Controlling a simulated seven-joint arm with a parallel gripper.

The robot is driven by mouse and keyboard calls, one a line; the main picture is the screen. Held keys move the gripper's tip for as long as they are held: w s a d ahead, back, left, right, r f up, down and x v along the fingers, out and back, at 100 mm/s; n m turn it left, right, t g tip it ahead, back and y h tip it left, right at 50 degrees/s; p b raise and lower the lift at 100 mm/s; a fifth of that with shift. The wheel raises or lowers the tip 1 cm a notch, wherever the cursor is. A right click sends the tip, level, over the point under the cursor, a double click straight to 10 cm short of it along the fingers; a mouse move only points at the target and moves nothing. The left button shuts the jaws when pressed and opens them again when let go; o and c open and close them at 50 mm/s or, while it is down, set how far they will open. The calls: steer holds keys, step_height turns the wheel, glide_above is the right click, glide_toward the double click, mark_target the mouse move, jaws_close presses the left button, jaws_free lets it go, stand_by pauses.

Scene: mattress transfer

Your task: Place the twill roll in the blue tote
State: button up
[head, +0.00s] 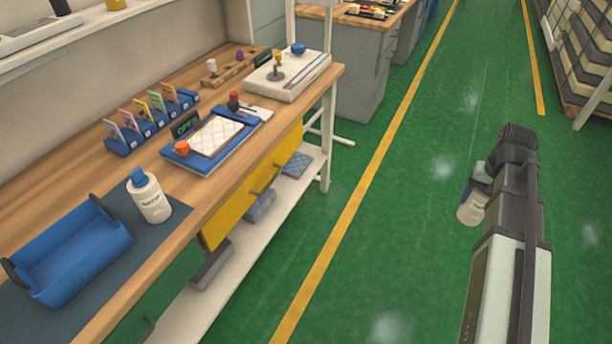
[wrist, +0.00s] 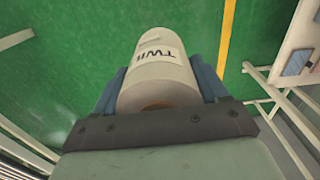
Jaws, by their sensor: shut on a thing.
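The twill roll (wrist: 160,75) is a cream cylinder with "TWIL" readable on its label. My gripper (wrist: 158,88) is shut on it, with a blue finger on each side in the wrist view. In the head view the roll (head: 471,209) hangs below my gripper (head: 474,190) at the right, above the green floor and clear of the bench. The blue tote (head: 75,270) sits on a dark mat at the bench's near left end, far left of my gripper. It has dark handles, and its visible inside looks empty.
A white container with a blue top (head: 150,198) stands just right of the tote. Further along the wooden bench (head: 215,207) are a blue tray (head: 205,145), a card rack (head: 150,120) and a white device (head: 288,75). Open floor lies between bench and arm.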

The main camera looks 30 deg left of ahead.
steer(key=shift+d, duration=0.95)
steer(key=w+a+r+n, duration=0.1)
steer(key=a+r+n, duration=0.2)
steer(key=a, duration=1.1)
steer(key=w+a+r+n, duration=0.2)
steer(key=a+n, duration=0.1)
steer(key=a, duration=1.1)
steer(key=s+a+r+n, duration=0.2)
steer(key=s+a, duration=0.2)
steer(key=a, duration=0.6)
steer(key=s+a+r+n, duration=0.25)
steer(key=s+a, duration=0.25)
steer(key=a, duration=0.5)
steer(key=s+a+r+n, duration=0.2)
steer(key=s+a, duration=0.2)
steer(key=a, duration=0.7)
steer(key=s+a+r+n, duration=0.4)
steer(key=s+a, duration=0.9)
steer(key=s, duration=0.4)
steer(key=s+a+r+n, duration=0.3)
steer(key=s+a+r, duration=0.2)
steer(key=s+a, duration=1)
steer(key=s+d+f+m, duration=0.2)
steer(key=s+d+m, duration=0.1)
steer(key=s, duration=0.6)
steer(key=s+d+f+m, duration=0.2)
steer(key=s+f, duration=0.1)
steer(key=s, duration=0.7)
steer(key=shift+w+f, duration=0.15)
steer(key=shift+f, duration=4.35)
